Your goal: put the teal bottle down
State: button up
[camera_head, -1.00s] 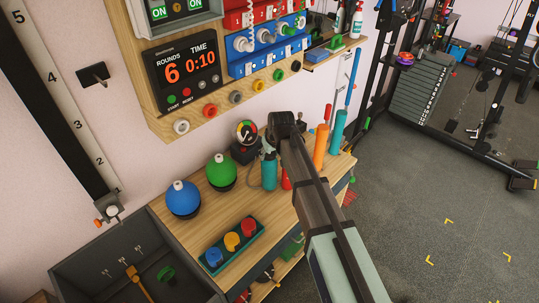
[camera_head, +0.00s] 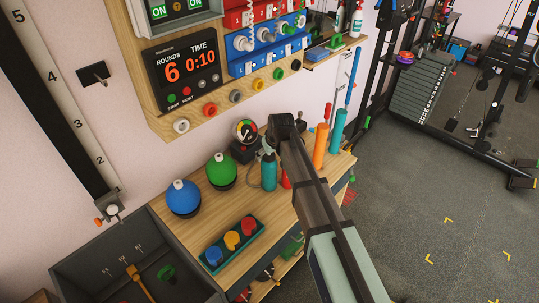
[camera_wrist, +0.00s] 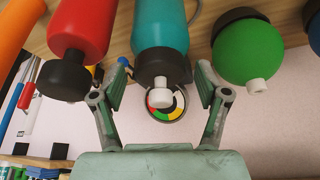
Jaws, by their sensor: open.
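The teal bottle (camera_head: 269,174) stands upright on the wooden bench, left of my arm in the head view. In the wrist view, which looks upside down, the teal bottle (camera_wrist: 160,28) has a black cap with a white nozzle. My gripper (camera_wrist: 163,74) is open, with one finger on each side of the cap and a visible gap on both sides.
A red bottle (camera_wrist: 82,25) and a green round bottle (camera_wrist: 246,50) flank the teal bottle closely. A dial gauge (camera_head: 246,131) stands behind it. A blue round bottle (camera_head: 183,198) stands farther left.

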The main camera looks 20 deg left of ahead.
jog(key=b+v, duration=0.2)
jog(key=v, duration=1)
jog(key=s+d+f+m+g+h, duration=0.1)
jog(key=s+d+f, duration=0.3)
jog(key=d+f, duration=0.5)
jog(key=s+d+f+m+g+h, duration=0.15)
jog(key=s+d+f, duration=0.35)
jog(key=f, duration=0.7)
jog(key=s+d+f+m+g, duration=0.2)
jog(key=s+d+f, duration=0.1)
jog(key=d+f, duration=0.65)
jog(key=s+d+f+m+g, duration=0.1)
jog(key=s+d+f, duration=0.45)
jog(key=s, duration=0.25)
jog(key=s+d+f+m+g, duration=0.15)
jog(key=s+d+f, duration=0.25)
jog(key=s+f, duration=0.4)
jog(key=s+d+f+g, duration=0.1)
jog(key=s+d, duration=0.1)
jog(key=s, duration=0.7)
jog(key=s+d+f+m+g, duration=0.1)
jog(key=s+d+f+g, duration=0.1)
jog(key=s, duration=0.7)
jog(key=shift+d+f+p, duration=0.3)
jog(key=shift+d, duration=0.1)
jog(key=shift+h, duration=0.25)
